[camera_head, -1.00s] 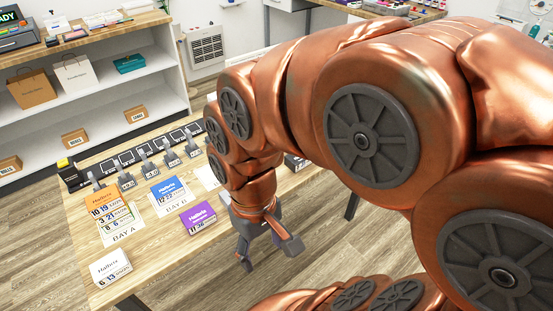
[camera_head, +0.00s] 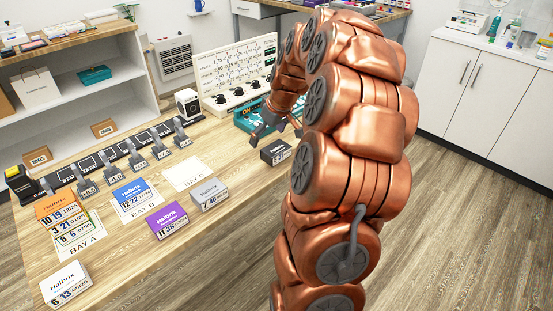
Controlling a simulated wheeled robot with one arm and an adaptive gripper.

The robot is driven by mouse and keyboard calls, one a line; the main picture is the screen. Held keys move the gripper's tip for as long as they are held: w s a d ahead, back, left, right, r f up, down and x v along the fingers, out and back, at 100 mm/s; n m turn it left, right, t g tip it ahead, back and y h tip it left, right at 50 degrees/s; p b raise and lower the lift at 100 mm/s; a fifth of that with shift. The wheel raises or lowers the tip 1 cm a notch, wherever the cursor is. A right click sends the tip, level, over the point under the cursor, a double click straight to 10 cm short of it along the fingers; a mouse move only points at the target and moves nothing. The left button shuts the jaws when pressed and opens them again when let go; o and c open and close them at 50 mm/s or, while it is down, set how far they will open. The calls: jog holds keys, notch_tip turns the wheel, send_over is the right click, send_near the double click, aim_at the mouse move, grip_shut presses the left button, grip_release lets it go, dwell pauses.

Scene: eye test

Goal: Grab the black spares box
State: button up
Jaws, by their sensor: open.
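A small black box (camera_head: 275,152) with a white label on its front stands on the wooden table near its right edge. Its label is too small to read fully. My gripper (camera_head: 278,131) is open and empty, with its fingers spread just behind and above the black box in the picture. I cannot tell how high it is over the table. My arm passes just right of the box, and the box's top and front are visible.
A grey box (camera_head: 209,194), a purple box (camera_head: 167,221), a blue box (camera_head: 138,198), stacked orange boxes (camera_head: 62,210) and a white box (camera_head: 66,283) stand on the table. A teal item (camera_head: 246,118) and a white panel (camera_head: 234,72) are behind my gripper. The BAY C sheet (camera_head: 187,173) is bare.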

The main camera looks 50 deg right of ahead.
send_over(276, 148)
jog(key=s, duration=0.2)
notch_tip(276, 148, down, 2)
jog(key=shift+d+f+h, duration=0.1)
jog(key=shift+d+h, duration=0.05)
jog(key=shift+h, duration=0.15)
jog(key=shift+s+p+x, duration=0.1)
jog(key=shift+p+x, duration=0.1)
jog(key=shift+x, duration=1.7)
jog(key=shift+s+p+x, duration=0.15)
jog(key=shift+x, duration=1.7)
jog(key=shift+f, duration=0.1)
jog(key=c, duration=0.9)
jog(key=shift+o, duration=0.2)
